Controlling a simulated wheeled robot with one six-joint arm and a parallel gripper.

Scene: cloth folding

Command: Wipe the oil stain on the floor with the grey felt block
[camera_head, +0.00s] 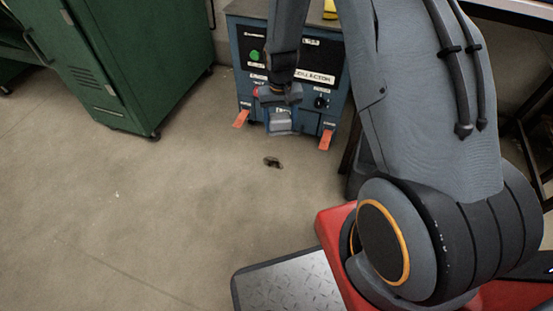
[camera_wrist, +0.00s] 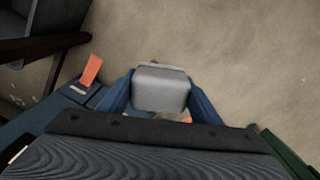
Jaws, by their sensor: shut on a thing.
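The oil stain (camera_head: 272,162) is a small dark patch on the bare concrete floor in the head view, in front of the blue machine. My gripper (camera_head: 280,108) hangs in front of that machine, above and behind the stain in the picture. It is shut on the grey felt block (camera_head: 281,122). In the wrist view the block (camera_wrist: 161,88) sits between the two blue fingers (camera_wrist: 160,95), with the floor beyond it. The block is apart from the stain in the head view. I cannot make out the stain in the wrist view; the block may hide it.
A blue machine (camera_head: 245,50) with orange-red feet stands right behind my gripper. A green cabinet (camera_head: 110,60) stands at the back left. A grey tread plate (camera_head: 285,285) lies at the bottom. The concrete floor (camera_head: 130,210) at the left is clear.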

